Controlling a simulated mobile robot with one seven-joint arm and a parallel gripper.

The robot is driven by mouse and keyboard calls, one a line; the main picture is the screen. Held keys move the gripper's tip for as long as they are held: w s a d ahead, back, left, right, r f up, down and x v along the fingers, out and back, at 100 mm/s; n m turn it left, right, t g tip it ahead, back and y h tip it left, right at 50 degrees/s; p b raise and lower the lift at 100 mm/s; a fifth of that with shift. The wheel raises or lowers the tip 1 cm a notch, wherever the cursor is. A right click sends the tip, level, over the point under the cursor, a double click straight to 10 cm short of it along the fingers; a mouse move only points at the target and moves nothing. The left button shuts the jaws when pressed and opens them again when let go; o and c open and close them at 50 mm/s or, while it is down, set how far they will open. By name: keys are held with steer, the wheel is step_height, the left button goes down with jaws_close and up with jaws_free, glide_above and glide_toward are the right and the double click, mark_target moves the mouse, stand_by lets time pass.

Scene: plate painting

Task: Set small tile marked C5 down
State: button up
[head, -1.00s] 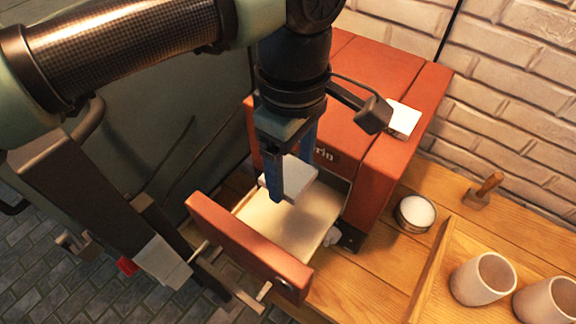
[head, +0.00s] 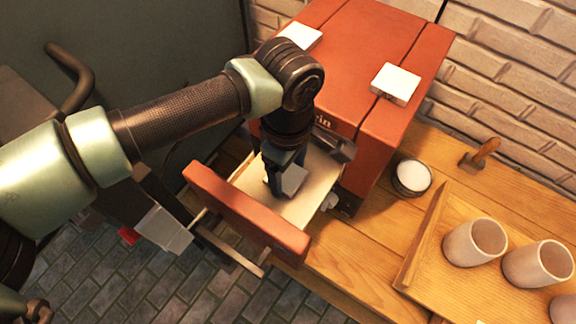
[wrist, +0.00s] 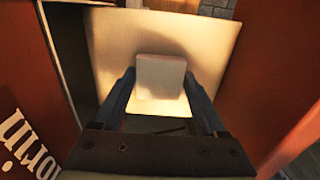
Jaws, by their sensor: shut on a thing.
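A small pale grey-white tile (head: 294,179) is between the fingers of my gripper (head: 280,183); in the wrist view the tile (wrist: 160,84) sits between both blue fingers. No C5 mark is readable on it. My gripper is shut on it, low inside the pulled-out cream tray (head: 321,178) of the red box (head: 345,62). The tray floor (wrist: 112,38) spreads around the tile in the wrist view. I cannot tell whether the tile touches the floor. My gripper partly hides the tile in the head view.
The red drawer front (head: 246,214) stands up along the tray's near edge. Two white tiles (head: 396,84) (head: 300,36) lie on the red box. A bowl of white stuff (head: 412,177), a stamp (head: 480,154) and several cups (head: 475,241) stand at the right.

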mark_target(288, 177)
steer(key=shift+f, duration=0.15)
steer(key=o, duration=1.4)
steer(key=shift+c, duration=0.2)
step_height(288, 177, up, 12)
steer(key=b, duration=0.2)
steer(key=shift+r+b, duration=0.2)
steer(key=shift+b, duration=0.1)
